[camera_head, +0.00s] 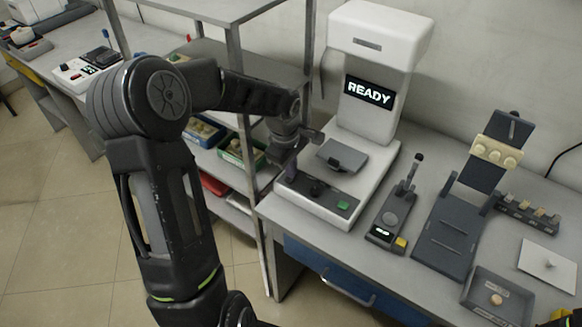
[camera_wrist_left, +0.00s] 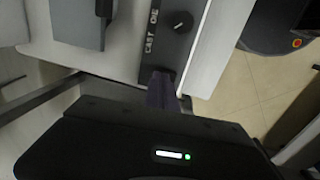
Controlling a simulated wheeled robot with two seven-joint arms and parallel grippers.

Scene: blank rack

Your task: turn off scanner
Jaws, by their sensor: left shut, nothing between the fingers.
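The scanner (camera_head: 385,45) is a tall white machine on the bench, and its black display (camera_head: 369,92) reads "READY". Its white base has a dark front control panel (camera_head: 325,198) with a black knob and a green button (camera_head: 343,205). My left gripper (camera_head: 289,172) is shut and empty at the left end of this panel. I cannot tell whether it touches the panel. In the left wrist view, the shut fingers (camera_wrist_left: 162,90) point at the dark panel, near a dial (camera_wrist_left: 179,22) and white lettering. The fingers hide part of the panel's left end.
A dark handheld device on a stand (camera_head: 392,218) and a dark stand with pale round pieces (camera_head: 497,151) are to the scanner's right. A grey shelf rack (camera_head: 235,60) with bins is close on the left. Tiled floor (camera_head: 50,230) lies open at left.

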